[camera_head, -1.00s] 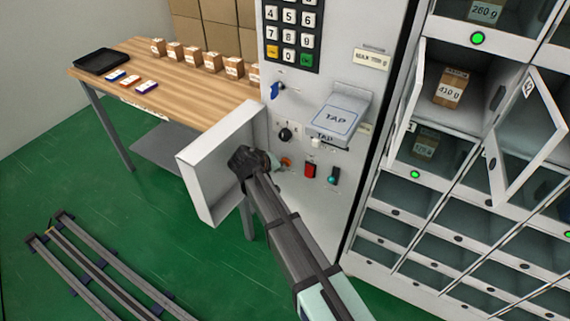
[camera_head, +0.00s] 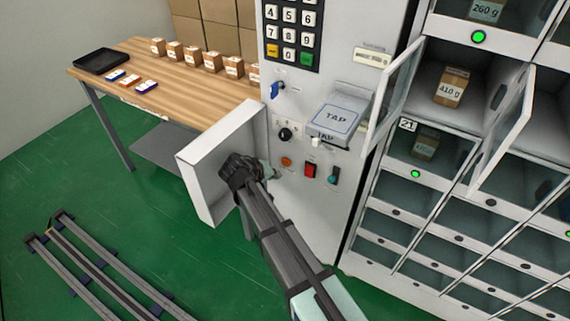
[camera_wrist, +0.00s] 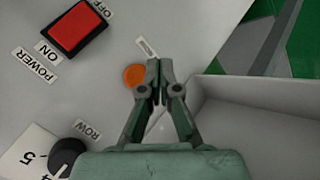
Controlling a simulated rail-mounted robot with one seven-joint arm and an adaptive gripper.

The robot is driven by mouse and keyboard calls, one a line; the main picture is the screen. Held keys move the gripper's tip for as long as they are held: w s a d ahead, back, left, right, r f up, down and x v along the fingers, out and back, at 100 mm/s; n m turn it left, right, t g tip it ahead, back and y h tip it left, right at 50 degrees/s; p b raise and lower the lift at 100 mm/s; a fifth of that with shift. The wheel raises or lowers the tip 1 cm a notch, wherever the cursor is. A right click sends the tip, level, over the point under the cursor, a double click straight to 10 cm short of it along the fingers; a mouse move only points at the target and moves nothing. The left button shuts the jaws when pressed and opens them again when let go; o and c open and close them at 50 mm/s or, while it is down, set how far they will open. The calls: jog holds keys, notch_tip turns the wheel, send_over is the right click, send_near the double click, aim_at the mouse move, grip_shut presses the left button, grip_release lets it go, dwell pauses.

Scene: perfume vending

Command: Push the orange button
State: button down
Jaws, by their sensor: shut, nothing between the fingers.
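The orange button (camera_head: 287,161) is a small round disc on the grey control panel, below the black rotary knob and left of the red switch. It also shows in the wrist view (camera_wrist: 134,76), just left of the fingertips. My gripper (camera_wrist: 155,80) is shut with nothing between the fingers. In the wrist view its tips overlap the panel right beside the button. I cannot tell whether they touch the panel.
The open white door (camera_head: 205,192) stands left of my gripper. A red power switch (camera_head: 310,170), a teal switch (camera_head: 333,176), a black knob (camera_head: 285,134) and a TAP reader (camera_head: 335,117) share the panel. Lockers with open glass doors (camera_head: 393,95) stand to the right.

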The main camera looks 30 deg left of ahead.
jog(key=shift+s+d, duration=0.1)
jog(key=shift+s, duration=0.95)
dwell(0.8)
jog(key=s+d+f+m+g+h+p, duration=0.1)
jog(key=s+d+f+g, duration=0.2)
jog(key=d+f, duration=0.7)
jog(key=s+d+f+m+g+p, duration=0.1)
jog(key=s+d+f+g, duration=0.35)
jog(key=d, duration=1.05)
jog(key=s+d+f+m+g+h, duration=0.1)
jog(key=d+f+g, duration=0.1)
jog(key=d+f, duration=0.85)
jog(key=s+d+f+m+g+y+p, duration=0.3)
jog(key=s+d+m+g, duration=0.3)
jog(key=s+d, duration=1.4)
jog(key=d+m, duration=0.1)
jog(key=d, duration=0.3)
jog(key=shift+s+m, duration=0.2)
jog(key=shift+m, duration=0.2)
